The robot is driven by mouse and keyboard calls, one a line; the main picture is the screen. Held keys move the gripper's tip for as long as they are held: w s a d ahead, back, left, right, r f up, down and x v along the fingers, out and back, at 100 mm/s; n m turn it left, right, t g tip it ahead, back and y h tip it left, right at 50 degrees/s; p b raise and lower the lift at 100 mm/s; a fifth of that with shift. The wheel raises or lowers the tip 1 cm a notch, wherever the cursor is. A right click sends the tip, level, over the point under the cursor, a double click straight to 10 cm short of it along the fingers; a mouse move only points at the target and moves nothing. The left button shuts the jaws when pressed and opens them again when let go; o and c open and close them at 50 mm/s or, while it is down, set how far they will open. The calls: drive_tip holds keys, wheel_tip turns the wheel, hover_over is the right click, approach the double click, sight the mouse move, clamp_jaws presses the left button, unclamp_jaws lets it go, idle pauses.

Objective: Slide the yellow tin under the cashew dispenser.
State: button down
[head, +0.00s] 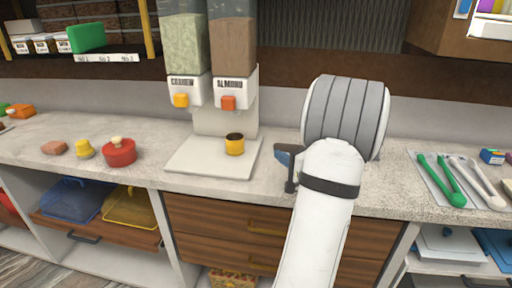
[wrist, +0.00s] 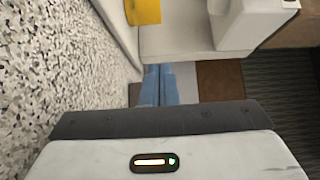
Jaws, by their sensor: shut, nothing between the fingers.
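The yellow tin (head: 235,147) stands upright, dark inside its open top, on the pale base plate (head: 205,168) of the dispenser stand. It is below the almond dispenser (head: 236,84), right of the spot under the cashew dispenser (head: 184,88). My gripper (head: 281,158) is low over the counter, to the right of the plate and apart from the tin. In the wrist view the blue fingers (wrist: 157,71) are together and empty. The tin (wrist: 143,11) shows ahead of them at the top edge, partly cut off.
A red pot (head: 119,153), a yellow piece (head: 84,150) and a brown lump (head: 54,148) sit on the counter at left. A tray with green and white tongs (head: 455,185) lies at right. The plate's left half is clear.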

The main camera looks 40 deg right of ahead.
sight(235, 144)
drive_tip(key=w, duration=0.9)
drive_tip(key=shift+w+d, duration=0.1)
drive_tip(key=w+a, duration=0.2)
drive_tip(key=w, duration=0.1)
drive_tip(key=shift+w+a, duration=0.25)
